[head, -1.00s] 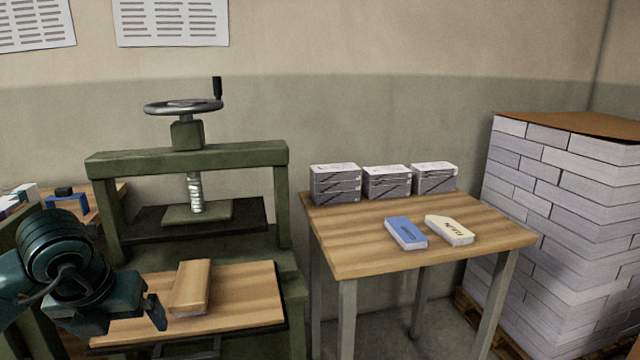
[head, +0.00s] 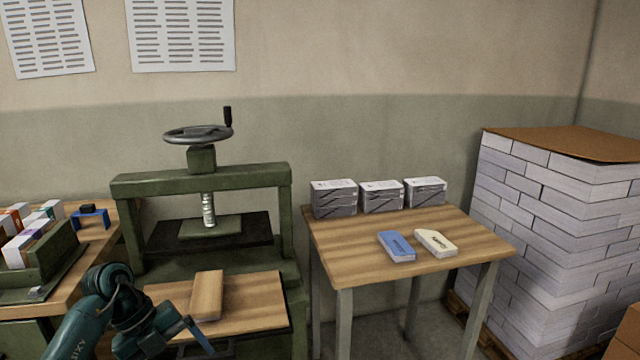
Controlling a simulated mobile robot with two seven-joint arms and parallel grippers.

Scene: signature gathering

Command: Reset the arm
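My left arm comes in at the lower left of the head view. Its gripper (head: 190,340) is in front of the press board, with one dark finger showing and no object seen in it. I cannot tell how far the fingers are apart. A wooden block (head: 207,295) lies on the wooden board (head: 262,300) of the green press, behind and above the gripper and apart from it. My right gripper is not in view.
The green press (head: 200,180) stands behind the board. A table (head: 345,255) to the right bears a blue book (head: 396,247), a cream book (head: 436,243) and grey stacks (head: 334,199). A book pile (head: 555,220) stands far right. A left bench (head: 92,262) holds a green rack (head: 52,255) of books.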

